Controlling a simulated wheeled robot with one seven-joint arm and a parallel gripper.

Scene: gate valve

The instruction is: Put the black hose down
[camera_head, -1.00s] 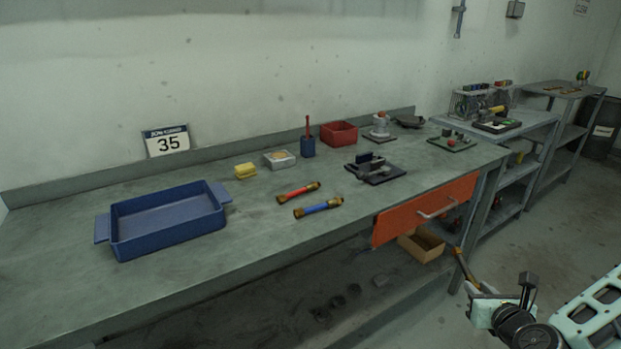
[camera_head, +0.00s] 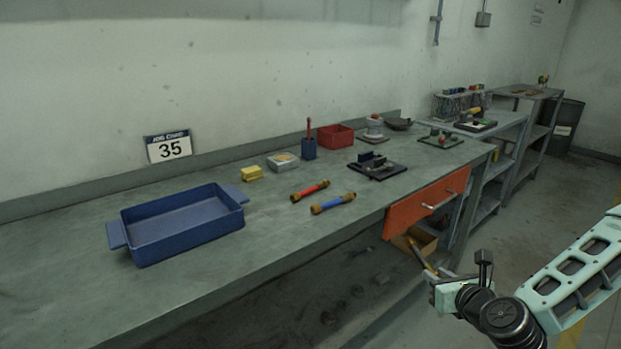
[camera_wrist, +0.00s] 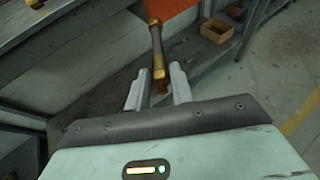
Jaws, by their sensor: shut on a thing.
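The black hose (camera_wrist: 157,50), dark with brass-coloured ends, is in my gripper (camera_wrist: 158,83) in the wrist view. The two fingers are shut on its near end, and it points away from me. A red hose (camera_head: 310,191) and a blue hose (camera_head: 333,203) lie apart on the bench top.
A blue tray (camera_head: 135,222) stands empty on the bench (camera_head: 60,285) at left. The orange drawer front (camera_head: 428,201) is near the hose. A vise-like block (camera_head: 377,165) stands behind the hoses. The bench front-left is clear.

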